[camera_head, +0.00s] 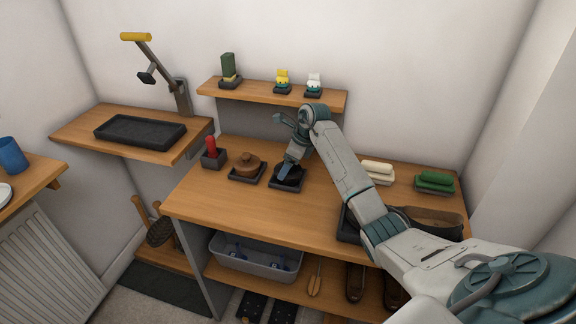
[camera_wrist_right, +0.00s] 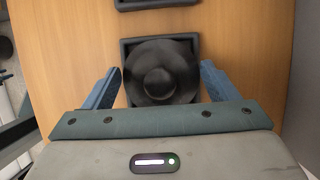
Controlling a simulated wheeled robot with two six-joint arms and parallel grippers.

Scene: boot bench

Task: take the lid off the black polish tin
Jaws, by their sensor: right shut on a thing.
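The black polish tin (camera_head: 287,176) sits at a square dark tray on the wooden bench. In the right wrist view its round black lid (camera_wrist_right: 160,72) with a raised centre knob fills the space between my fingers. My right gripper (camera_head: 291,167) comes down over it and is shut on the lid; it also shows in the wrist view (camera_wrist_right: 158,84). The lid hides the tin's body in the wrist view, and I cannot tell whether the lid is raised off it. My left gripper is not in view.
A brown lidded tin (camera_head: 247,166) stands on its own tray just left. A red-handled item (camera_head: 211,148) is further left. Cream (camera_head: 378,168) and green (camera_head: 435,180) brushes and a brown strap-like item (camera_head: 430,221) lie right. A shelf (camera_head: 270,96) is behind.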

